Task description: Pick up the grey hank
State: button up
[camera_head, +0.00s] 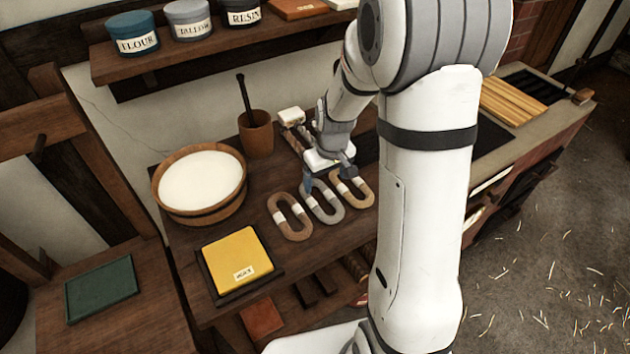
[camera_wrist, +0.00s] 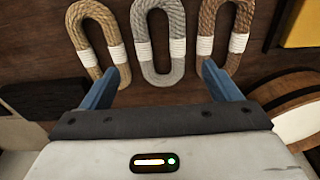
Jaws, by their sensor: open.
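The grey hank (camera_head: 323,203) is an oval loop of grey rope with white bindings. It lies on the wooden bench between two brown hanks, a darker one (camera_head: 290,217) on its left and a lighter one (camera_head: 351,188) on its right. In the wrist view the grey hank (camera_wrist: 158,45) is in the upper middle. My gripper (camera_head: 328,180) is open and empty above the far ends of the hanks. In the wrist view its blue fingers (camera_wrist: 161,78) are spread to either side of the grey hank, with the fingertips close to the brown hanks.
A wooden tub (camera_head: 172,213) with white contents and a mortar (camera_head: 256,139) with a pestle stand left of the hanks. A yellow block (camera_head: 237,256) sits on a dark tray in front. A shelf (camera_head: 160,58) with labelled pots runs above the bench.

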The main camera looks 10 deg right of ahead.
aim_at(321, 203)
jog(key=shift+w+a+f+p, duration=0.1)
jog(key=shift+w+f+p, duration=0.25)
jog(key=shift+f, duration=1.1)
jog(key=shift+w+a+f+p, duration=0.1)
jog(key=shift+w+f+p, duration=0.2)
jog(key=shift+f, duration=1.2)
jog(key=shift+w+a+f+p, duration=0.15)
jog(key=shift+f+p, duration=0.25)
jog(key=shift+f, duration=1.05)
jog(key=shift+d, duration=0.1)
jog(key=c, duration=0.8)
jog(key=shift+o, duration=0.2)
